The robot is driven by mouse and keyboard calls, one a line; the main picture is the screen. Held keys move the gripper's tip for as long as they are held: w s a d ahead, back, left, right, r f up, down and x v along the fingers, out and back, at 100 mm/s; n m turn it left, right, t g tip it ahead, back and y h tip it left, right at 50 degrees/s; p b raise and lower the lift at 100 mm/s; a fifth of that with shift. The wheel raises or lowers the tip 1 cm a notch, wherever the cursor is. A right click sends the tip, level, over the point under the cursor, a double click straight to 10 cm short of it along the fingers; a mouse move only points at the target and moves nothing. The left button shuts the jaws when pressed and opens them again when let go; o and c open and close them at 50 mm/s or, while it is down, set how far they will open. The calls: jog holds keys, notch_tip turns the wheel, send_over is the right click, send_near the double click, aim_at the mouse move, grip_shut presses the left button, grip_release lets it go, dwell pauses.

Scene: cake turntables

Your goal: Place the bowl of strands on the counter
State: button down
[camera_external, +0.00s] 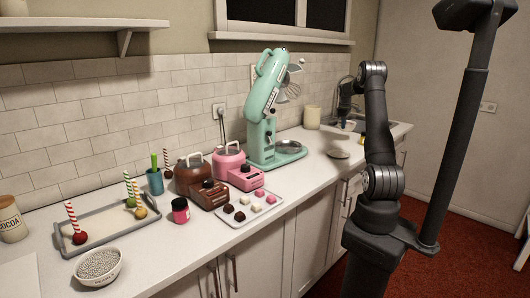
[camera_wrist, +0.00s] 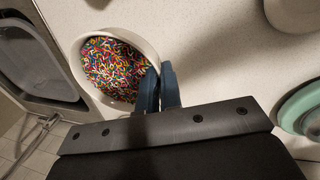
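The bowl of strands (camera_wrist: 115,68) is a white bowl filled with multicoloured sprinkles, at the upper left of middle in the wrist view. My gripper (camera_wrist: 160,72) has its two dark blue fingers close together at the bowl's right rim, one on the inner side and one on the outer side, and looks shut on the rim. In the external view my gripper (camera_external: 345,98) hangs near the sink at the far end of the counter (camera_external: 285,190). The wrist view does not show whether the bowl touches the surface below.
The sink (camera_wrist: 35,65) lies left of the bowl in the wrist view. A teal stand mixer (camera_external: 265,110) stands left of my arm, with a round grey dish (camera_external: 339,153) to its right. A pearl bowl (camera_external: 98,267), tray (camera_external: 105,223) and melting pots (camera_external: 228,158) fill the near counter.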

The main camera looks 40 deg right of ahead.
jog(key=w+f, duration=0.2)
jog(key=w, duration=0.1)
jog(key=w+a+f, duration=0.1)
jog(key=shift+w+a, duration=0.1)
jog(key=shift+w, duration=0.3)
jog(key=shift+a+x, duration=0.2)
jog(key=shift+x, duration=0.8)
jog(key=shift+a+x, duration=0.2)
jog(key=shift+x, duration=0.75)
jog(key=shift+f, duration=0.2)
jog(key=c, duration=1.6)
grip_release()
jog(key=v, duration=1.2)
jog(key=shift+s, duration=0.1)
